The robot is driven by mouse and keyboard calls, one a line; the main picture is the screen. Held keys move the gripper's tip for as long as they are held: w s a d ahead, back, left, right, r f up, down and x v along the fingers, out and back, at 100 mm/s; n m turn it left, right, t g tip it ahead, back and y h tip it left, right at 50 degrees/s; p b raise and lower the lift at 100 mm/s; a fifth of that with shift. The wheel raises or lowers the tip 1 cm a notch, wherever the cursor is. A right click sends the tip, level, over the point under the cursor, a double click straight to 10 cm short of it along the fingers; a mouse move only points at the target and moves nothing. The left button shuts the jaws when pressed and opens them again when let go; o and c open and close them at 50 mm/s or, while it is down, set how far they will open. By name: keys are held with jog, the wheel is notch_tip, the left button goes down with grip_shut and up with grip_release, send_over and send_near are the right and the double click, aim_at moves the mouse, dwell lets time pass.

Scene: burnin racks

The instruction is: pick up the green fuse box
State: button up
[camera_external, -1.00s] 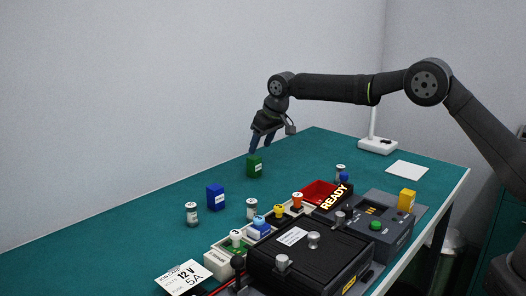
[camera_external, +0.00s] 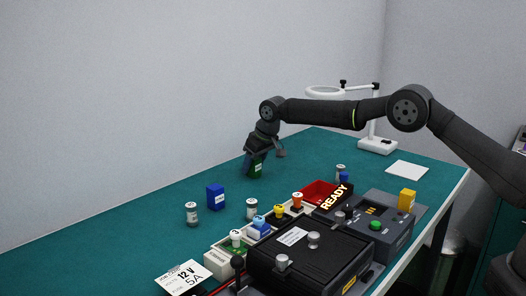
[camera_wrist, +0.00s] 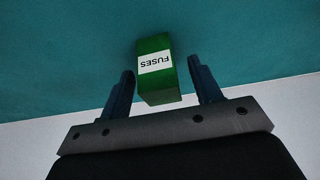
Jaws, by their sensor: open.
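The green fuse box (camera_external: 256,169) stands on the teal table at its far left part. In the wrist view the green fuse box (camera_wrist: 155,80) shows a white label reading "FUSES". My gripper (camera_external: 254,168) is lowered over the box, with its fingers at the box's sides. In the wrist view my gripper (camera_wrist: 162,82) is open, with one blue finger on each side of the box. The fingers partly hide the box in the external view.
A blue box (camera_external: 215,197) and a grey-white jar (camera_external: 191,213) stand nearer on the table (camera_external: 130,238). Small coloured-top containers, a red bin (camera_external: 318,192) and a black unit (camera_external: 312,262) lie to the right. A white magnifier lamp (camera_external: 376,146) stands behind.

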jog(key=shift+c, duration=0.5)
jog(key=c, duration=1)
jog(key=shift+o, duration=0.2)
